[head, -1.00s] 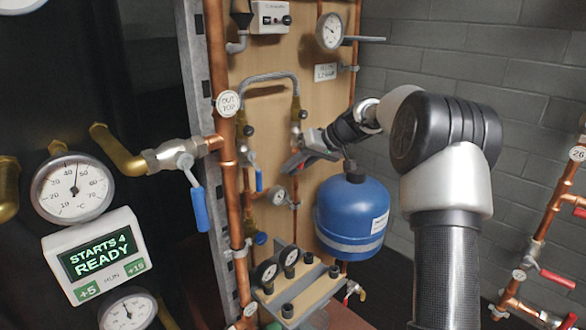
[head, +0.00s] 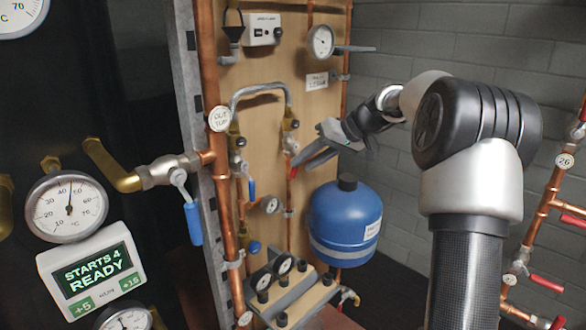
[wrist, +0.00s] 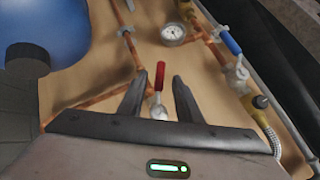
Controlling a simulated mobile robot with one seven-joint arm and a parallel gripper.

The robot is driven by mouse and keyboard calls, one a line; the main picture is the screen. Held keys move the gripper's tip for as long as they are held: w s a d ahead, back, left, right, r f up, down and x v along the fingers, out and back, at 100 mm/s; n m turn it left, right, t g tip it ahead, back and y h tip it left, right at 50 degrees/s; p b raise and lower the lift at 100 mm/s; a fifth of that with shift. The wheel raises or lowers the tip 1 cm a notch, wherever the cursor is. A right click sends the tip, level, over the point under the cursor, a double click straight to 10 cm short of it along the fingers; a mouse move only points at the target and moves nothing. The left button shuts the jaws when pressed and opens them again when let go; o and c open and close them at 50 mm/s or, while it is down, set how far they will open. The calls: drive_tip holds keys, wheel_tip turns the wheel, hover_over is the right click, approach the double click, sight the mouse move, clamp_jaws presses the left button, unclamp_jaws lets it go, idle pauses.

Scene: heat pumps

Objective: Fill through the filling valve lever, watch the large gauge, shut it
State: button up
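A red lever (wrist: 160,75) on a pipe valve stands between my gripper's two spread fingers in the wrist view. Its red end shows small by the fingertips in the head view (head: 294,172). My gripper (wrist: 158,82) is open; I cannot tell whether either finger touches the lever. In the head view my gripper (head: 303,158) reaches leftward to the board, above the blue tank. The large gauge (head: 321,41) hangs at the board's top right, above a small label plate (head: 317,81); its needle is too small to read surely.
The blue tank (head: 345,225) sits just below my gripper. A small gauge (wrist: 173,33) and a blue lever (wrist: 231,42) are close beyond the fingers. A hose loop (head: 262,90) is above left. A display (head: 92,270) reads STARTS 4 READY. Red levers (head: 557,252) are at far right.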

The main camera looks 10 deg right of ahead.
drive_tip(key=p+v, duration=0.1)
drive_tip(key=v, duration=0.7)
drive_tip(key=shift+r, duration=0.2)
drive_tip(key=shift+d, duration=0.1)
drive_tip(key=shift+a+r+p, duration=0.1)
drive_tip(key=shift+a+p, duration=0.2)
drive_tip(key=shift+p, duration=0.2)
drive_tip(key=c, duration=0.5)
drive_tip(key=a+h+p, duration=0.1)
drive_tip(key=a+p, duration=0.1)
drive_tip(key=s+a+r+n+g+h+p, duration=0.1)
drive_tip(key=a+h+p, duration=0.1)
drive_tip(key=p, duration=0.1)
drive_tip(key=s+a+n+h+p, duration=0.1)
drive_tip(key=a+p, duration=0.1)
drive_tip(key=shift+a+r, duration=0.15)
drive_tip(key=shift+a, duration=0.05)
clamp_jaws()
drive_tip(key=s+a+r+n+t+h+p, duration=0.1)
drive_tip(key=s+a+r+n+h+p, duration=0.1)
drive_tip(key=a+r+n+h+p, duration=0.3)
drive_tip(key=w+d+f, duration=0.1)
drive_tip(key=w+f, duration=0.2)
drive_tip(key=f, duration=0.3)
drive_tip(key=w+d+f+m+y, duration=0.1)
drive_tip(key=w+d+f, duration=0.1)
drive_tip(key=w+f, duration=0.2)
drive_tip(key=shift+w+f+p, duration=0.2)
drive_tip(key=shift+f+p, duration=0.1)
drive_tip(key=shift+f, duration=0.65)
